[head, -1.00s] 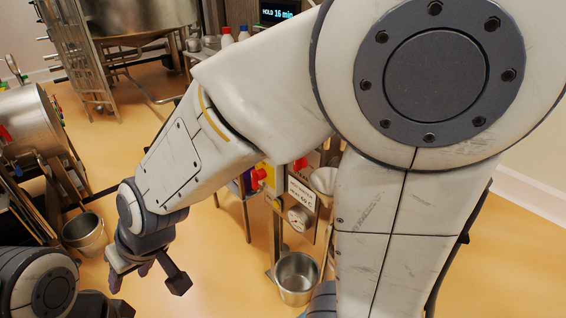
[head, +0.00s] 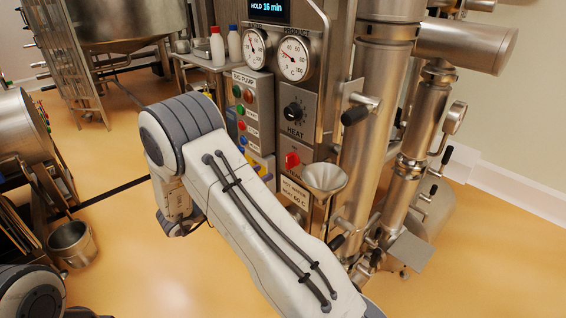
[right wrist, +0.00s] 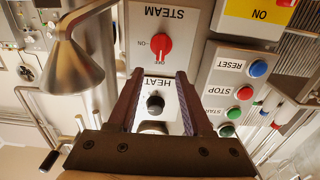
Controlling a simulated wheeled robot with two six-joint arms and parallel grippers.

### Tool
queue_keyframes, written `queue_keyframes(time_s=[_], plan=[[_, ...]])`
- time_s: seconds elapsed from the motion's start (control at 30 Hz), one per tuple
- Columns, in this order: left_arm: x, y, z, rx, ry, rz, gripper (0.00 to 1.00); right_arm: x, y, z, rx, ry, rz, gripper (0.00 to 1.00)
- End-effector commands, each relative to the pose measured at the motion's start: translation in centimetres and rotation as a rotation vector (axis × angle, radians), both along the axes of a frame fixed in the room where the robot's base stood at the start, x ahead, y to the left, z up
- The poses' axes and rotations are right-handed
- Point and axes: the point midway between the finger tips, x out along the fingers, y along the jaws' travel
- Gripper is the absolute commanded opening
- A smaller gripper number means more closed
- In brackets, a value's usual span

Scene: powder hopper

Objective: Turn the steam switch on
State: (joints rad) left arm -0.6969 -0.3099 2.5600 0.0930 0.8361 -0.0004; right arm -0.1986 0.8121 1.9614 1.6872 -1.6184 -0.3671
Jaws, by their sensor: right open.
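The steam switch (head: 292,160) is a red knob on a grey plate low on the machine's front panel, left of the funnel. In the right wrist view the panel appears upside down. There the red steam switch (right wrist: 160,46) sits under the STEAM label, its white mark toward OFF and the ON mark to the side. My right gripper (right wrist: 159,76) is open and empty, its fingertips just below the switch in that picture and apart from it. The black HEAT knob (right wrist: 155,103) shows between the fingers. My left gripper is out of view.
A metal funnel (head: 325,178) juts out close beside the steam plate. The pump box (head: 252,120) with green, red and blue buttons stands on the other side. Thick steel pipes (head: 375,120) rise at the right. A metal bucket (head: 72,243) stands on open floor at the left.

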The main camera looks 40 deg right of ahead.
Motion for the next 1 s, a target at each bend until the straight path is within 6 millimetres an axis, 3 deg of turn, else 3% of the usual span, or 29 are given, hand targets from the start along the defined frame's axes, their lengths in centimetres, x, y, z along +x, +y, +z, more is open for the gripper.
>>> queue_keyframes(time_s=[0.3, 0.5, 0.9, 0.97, 1.0], plan=[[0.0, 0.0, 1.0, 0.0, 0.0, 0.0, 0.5, 0.4, -5.9, 0.2, 0.002, -0.001, -0.002, 0.5], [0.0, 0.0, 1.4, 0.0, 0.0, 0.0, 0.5, 0.6, -8.5, 0.1, 0.002, -0.001, 0.001, 0.5], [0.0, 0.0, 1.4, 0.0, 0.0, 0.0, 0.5, 0.8, -9.3, 0.0, 0.003, -0.002, 0.005, 0.5], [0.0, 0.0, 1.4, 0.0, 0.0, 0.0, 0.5, 0.8, -9.3, 0.0, 0.003, -0.002, 0.005, 0.31], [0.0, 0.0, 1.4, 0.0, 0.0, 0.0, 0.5, 0.8, -9.3, 0.0, 0.003, -0.002, 0.005, 0.16]])
